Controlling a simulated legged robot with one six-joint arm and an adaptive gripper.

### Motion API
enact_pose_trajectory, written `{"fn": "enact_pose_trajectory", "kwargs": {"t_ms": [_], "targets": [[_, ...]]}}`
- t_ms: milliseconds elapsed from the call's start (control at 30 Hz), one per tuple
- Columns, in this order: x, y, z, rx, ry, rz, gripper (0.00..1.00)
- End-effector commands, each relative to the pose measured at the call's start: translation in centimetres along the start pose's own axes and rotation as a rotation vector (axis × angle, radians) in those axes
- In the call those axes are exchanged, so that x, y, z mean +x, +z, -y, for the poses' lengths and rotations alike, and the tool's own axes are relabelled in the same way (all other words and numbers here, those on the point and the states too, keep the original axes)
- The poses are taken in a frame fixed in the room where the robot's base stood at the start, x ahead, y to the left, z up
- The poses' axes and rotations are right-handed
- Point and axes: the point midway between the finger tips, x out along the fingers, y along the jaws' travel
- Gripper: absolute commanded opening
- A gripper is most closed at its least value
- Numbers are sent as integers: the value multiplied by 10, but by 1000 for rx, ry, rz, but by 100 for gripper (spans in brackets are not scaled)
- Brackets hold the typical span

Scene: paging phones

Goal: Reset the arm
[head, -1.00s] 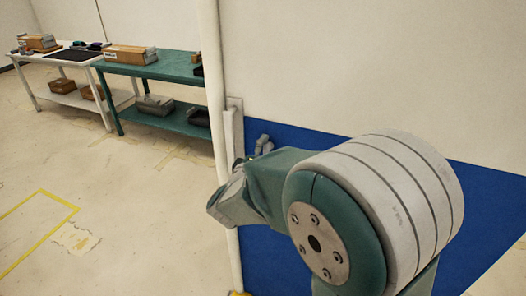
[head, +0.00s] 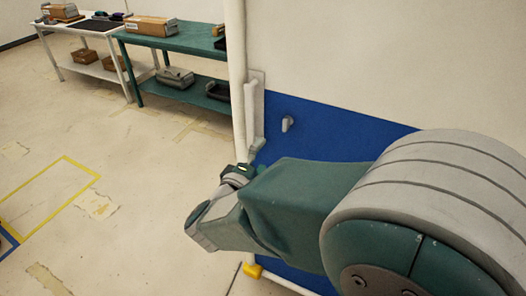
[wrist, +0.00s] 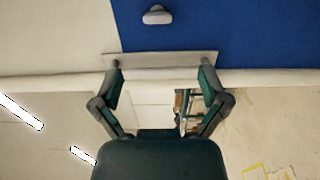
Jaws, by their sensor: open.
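My gripper (wrist: 160,78) shows in the wrist view with its two fingers spread apart and nothing between them. Beyond the fingers are a pale bar, a white edge and a blue panel (wrist: 215,35). In the head view my arm (head: 290,205) reaches from the lower right toward the left, in front of the white post and the blue panel (head: 335,135).
A grey handle (head: 287,123) sticks out of the blue panel, close behind my arm. A white post (head: 237,75) with a yellow foot (head: 252,270) stands beside it. A green table (head: 185,42) and a white table (head: 75,32) stand at the back left. The left floor is mostly clear.

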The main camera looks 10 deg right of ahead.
Motion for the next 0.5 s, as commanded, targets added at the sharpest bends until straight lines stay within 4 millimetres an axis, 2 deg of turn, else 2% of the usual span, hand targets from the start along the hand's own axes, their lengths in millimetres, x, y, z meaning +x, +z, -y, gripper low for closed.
{"fn": "enact_pose_trajectory", "kwargs": {"t_ms": [333,500], "targets": [[1,-1,-1,13,-4,-9,94],[12,-12,-10,219,-74,-140,94]]}}
